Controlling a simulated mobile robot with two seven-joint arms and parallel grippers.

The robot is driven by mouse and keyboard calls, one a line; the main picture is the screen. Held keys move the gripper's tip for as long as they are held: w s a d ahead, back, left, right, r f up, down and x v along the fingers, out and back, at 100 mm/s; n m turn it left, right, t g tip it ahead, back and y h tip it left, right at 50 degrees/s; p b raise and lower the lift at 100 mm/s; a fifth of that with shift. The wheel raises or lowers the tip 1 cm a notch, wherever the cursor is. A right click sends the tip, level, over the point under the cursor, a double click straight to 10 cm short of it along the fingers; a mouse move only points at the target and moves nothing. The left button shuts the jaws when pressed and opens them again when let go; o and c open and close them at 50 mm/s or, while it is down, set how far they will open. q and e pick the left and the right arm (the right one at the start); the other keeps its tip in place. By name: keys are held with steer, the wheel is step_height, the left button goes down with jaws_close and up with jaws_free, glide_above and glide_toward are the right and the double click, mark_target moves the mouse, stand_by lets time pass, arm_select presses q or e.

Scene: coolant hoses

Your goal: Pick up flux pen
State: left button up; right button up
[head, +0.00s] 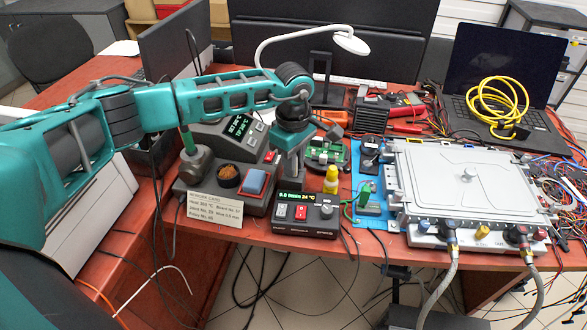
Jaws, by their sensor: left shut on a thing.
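My left gripper (290,176) points down at the middle of the red bench, just behind a small control box with a lit display (305,210). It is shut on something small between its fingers. The fingers and the box hide most of that thing, so I cannot tell whether it is the flux pen. I cannot make out a flux pen for certain elsewhere. My right gripper is not in view.
A soldering station (247,128) and iron holder (193,166) stand left of the gripper. A green circuit board (325,152) lies close on the right. A grey lidded unit with hoses (470,185) fills the right. A white lamp (350,41) arches behind. Loose cables hang in front.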

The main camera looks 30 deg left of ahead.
arm_select(q)
jaws_close()
step_height(320, 180, up, 20)
steer(key=shift+p, duration=0.35)
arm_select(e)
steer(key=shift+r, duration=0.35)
